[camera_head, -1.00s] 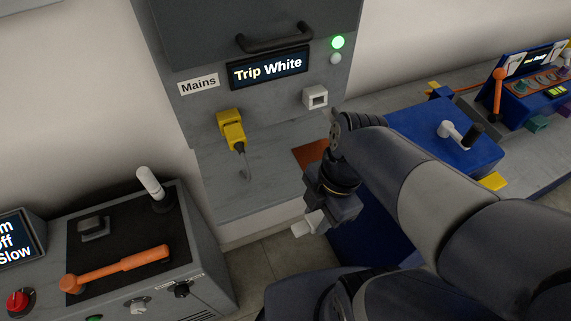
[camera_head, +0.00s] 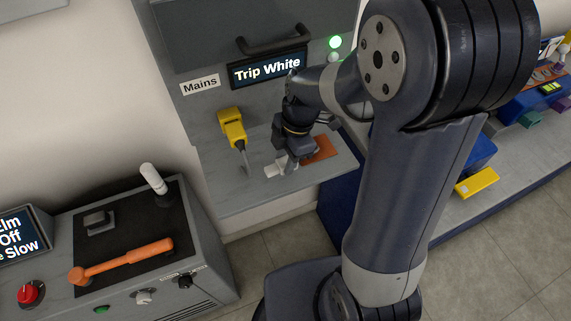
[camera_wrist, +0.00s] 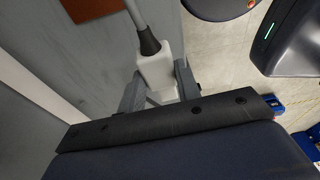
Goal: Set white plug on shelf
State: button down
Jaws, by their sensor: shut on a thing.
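The white plug (camera_wrist: 156,68) is between my gripper's fingers (camera_wrist: 158,92) in the wrist view, with its dark collar and grey cable running up out of the picture. In the head view the white plug (camera_head: 276,168) shows at the tip of my gripper (camera_head: 287,164), over or at the grey shelf (camera_head: 235,200) of the Mains panel. I cannot tell whether it touches the shelf. My gripper is shut on it. My arm hides the white socket on the panel.
A yellow plug (camera_head: 232,128) is in the panel left of my gripper, its cable hanging to the shelf. An orange-brown patch (camera_head: 319,150) lies on the shelf to the right. A console with an orange lever (camera_head: 125,261) stands at lower left. Bare shelf lies at the left.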

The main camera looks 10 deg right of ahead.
jog(key=x, duration=0.3)
jog(key=shift+d+f, duration=0.35)
jog(key=shift+f, duration=0.1)
jog(key=shift+w+f+p, duration=0.25)
jog(key=shift+f+p, duration=0.05)
jog(key=shift+p, duration=0.2)
jog(key=shift+f+b, duration=0.25)
jog(key=shift+b, duration=0.1)
jog(key=c, duration=1)
grip_release()
jog(key=shift+r, duration=0.1)
jog(key=shift+v, duration=3.9)
